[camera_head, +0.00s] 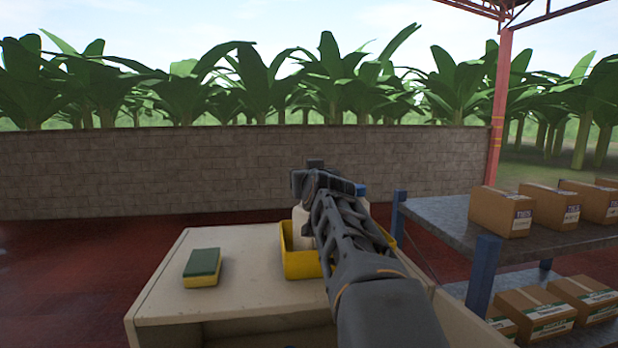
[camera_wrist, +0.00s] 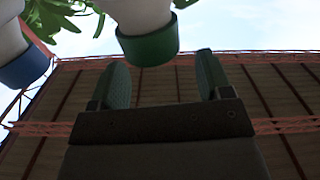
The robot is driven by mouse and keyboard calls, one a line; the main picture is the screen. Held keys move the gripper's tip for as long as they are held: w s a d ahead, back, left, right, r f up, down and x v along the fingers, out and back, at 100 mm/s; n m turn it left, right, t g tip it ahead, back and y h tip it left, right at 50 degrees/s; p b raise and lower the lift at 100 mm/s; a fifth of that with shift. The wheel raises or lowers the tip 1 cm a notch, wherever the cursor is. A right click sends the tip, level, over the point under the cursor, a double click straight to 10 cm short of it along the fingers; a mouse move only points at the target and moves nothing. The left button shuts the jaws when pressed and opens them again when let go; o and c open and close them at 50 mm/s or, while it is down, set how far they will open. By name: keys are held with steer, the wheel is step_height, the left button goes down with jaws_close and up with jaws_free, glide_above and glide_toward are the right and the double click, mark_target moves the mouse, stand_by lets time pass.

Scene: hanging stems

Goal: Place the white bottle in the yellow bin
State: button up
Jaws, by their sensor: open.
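The yellow bin (camera_head: 303,268) sits on the pale table, partly behind my arm. A white bottle (camera_head: 301,228) shows just left of my arm, overlapping the bin's outline; its top is hidden, and I cannot tell whether it stands inside the bin. Another bottle's blue cap (camera_head: 361,189) shows right of my arm. My gripper (camera_head: 313,180) is above the bin area. In the wrist view, my gripper (camera_wrist: 162,62) is open, and the green cap (camera_wrist: 150,46) of a white bottle (camera_wrist: 138,14) appears between its fingertips; contact is unclear. The blue-capped bottle (camera_wrist: 25,68) is at the left.
A green and yellow sponge (camera_head: 202,267) lies on the left of the pale table (camera_head: 165,305). A grey shelf (camera_head: 445,215) with several cardboard boxes (camera_head: 501,212) stands to the right, with blue posts. A block wall (camera_head: 140,170) runs behind.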

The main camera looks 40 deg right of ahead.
steer(key=b+v, duration=0.3)
steer(key=v, duration=0.8)
steer(key=shift+s+b, duration=0.3)
steer(key=shift+a+f, duration=0.1)
